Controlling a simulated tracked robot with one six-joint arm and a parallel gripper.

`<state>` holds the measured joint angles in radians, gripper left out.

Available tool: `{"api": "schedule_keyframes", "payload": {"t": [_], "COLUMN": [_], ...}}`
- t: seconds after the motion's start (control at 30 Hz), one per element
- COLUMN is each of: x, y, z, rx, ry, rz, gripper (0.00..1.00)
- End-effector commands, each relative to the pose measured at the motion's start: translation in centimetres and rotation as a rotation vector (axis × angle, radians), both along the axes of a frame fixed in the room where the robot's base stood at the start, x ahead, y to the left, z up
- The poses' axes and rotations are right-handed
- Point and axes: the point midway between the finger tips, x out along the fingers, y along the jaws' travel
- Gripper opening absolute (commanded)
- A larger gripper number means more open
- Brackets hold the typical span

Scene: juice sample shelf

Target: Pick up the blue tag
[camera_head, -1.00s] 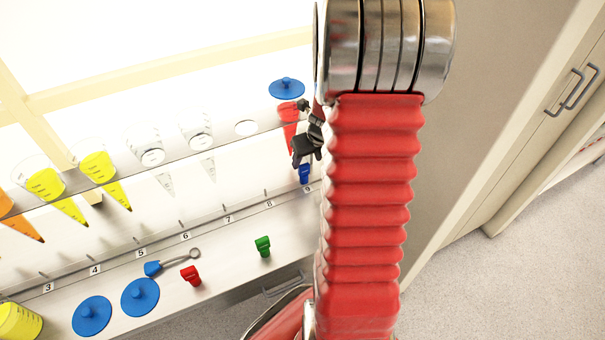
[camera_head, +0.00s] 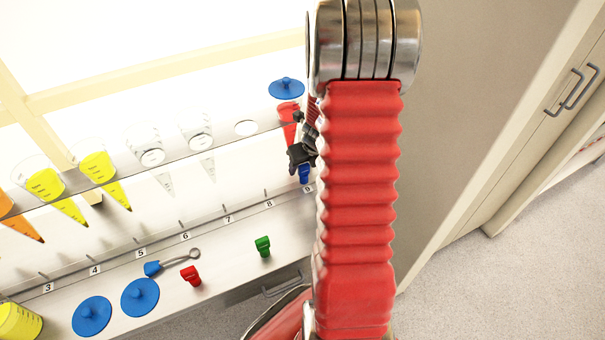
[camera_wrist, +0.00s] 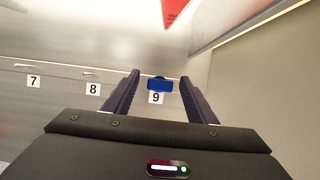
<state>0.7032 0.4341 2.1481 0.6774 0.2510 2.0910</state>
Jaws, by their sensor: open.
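The blue tag (camera_head: 305,173) hangs at the spot labelled 9 on the shelf front, below the red cone. In the wrist view the blue tag (camera_wrist: 159,84) shows just above the label 9, between my two fingers and a little beyond their tips. My gripper (camera_wrist: 159,80) is open and empty, with a finger on each side of the tag. In the head view my gripper (camera_head: 302,160) is dark and right by the tag, covering part of its top. Whether a finger touches the tag cannot be told.
A red-filled cone (camera_head: 289,132) hangs above the tag, with a blue lid (camera_head: 287,85) over it. A green tag (camera_head: 262,246), a red tag (camera_head: 191,275) and blue discs (camera_head: 140,297) lie on the lower ledge. A wall stands close on the right.

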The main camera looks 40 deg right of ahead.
Motion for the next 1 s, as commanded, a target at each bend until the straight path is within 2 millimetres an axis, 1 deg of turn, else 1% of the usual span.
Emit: {"api": "schedule_keyframes", "payload": {"t": [0.03, 0.17, 0.67, 0.77, 1.0], "x": [0.13, 0.32, 0.32, 0.32, 0.32], "y": [-0.03, -0.10, -0.07, -0.07, -0.07], "z": [-0.42, -0.79, -0.79, -0.79, -0.79], "rx": [0.001, -0.001, 0.000, 0.000, 0.000], "ry": [0.001, 0.000, 0.000, 0.000, 0.000], "rz": [-0.001, 0.000, 0.000, 0.000, 0.001], "gripper": [0.52, 0.52, 0.52, 0.46, 0.29]}}
